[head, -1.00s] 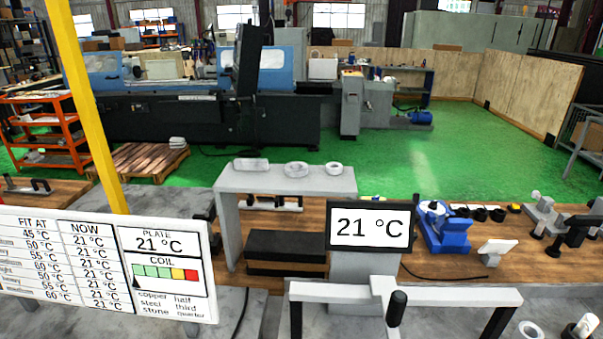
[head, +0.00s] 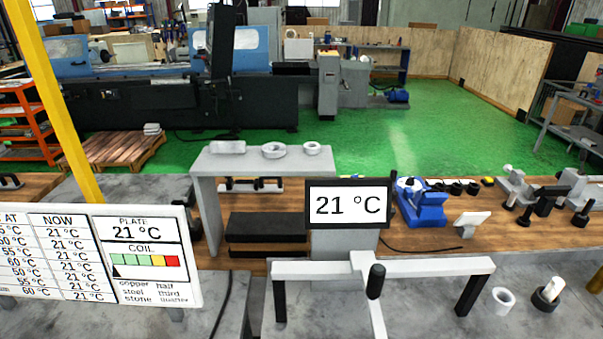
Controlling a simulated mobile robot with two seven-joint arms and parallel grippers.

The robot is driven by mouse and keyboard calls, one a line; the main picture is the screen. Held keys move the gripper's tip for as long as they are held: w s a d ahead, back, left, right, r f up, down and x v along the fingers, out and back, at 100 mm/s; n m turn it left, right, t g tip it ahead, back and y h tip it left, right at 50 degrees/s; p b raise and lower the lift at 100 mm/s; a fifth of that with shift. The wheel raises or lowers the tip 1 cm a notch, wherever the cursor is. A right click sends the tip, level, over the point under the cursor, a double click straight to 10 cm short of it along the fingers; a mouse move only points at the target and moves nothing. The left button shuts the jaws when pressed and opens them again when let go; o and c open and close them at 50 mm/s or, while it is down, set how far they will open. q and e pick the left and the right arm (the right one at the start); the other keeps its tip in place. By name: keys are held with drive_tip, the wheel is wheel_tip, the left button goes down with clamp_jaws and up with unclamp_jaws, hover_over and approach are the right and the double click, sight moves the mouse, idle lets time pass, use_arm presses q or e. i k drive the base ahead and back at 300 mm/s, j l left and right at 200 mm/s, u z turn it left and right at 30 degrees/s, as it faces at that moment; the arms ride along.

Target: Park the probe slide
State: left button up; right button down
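A pale rail (head: 435,267) on black legs stands at the front centre of the bench. A pale crosspiece with an upright black knob (head: 376,281) sits at about the middle of this rail; it looks like the probe slide, though no label shows this. Its near end runs down to the bottom edge of the picture. A display (head: 348,204) reading 21 °C stands just behind the rail. Neither of my grippers is in view.
A white temperature board (head: 60,254) is at the left, beside a yellow post (head: 66,100). A grey raised shelf (head: 205,162) holds several pale parts. A blue device (head: 420,205) stands behind the rail to the right.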

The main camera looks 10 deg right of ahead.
sight(364, 264)
drive_tip(key=l+z, duration=0.1)
drive_tip(key=z, duration=0.85)
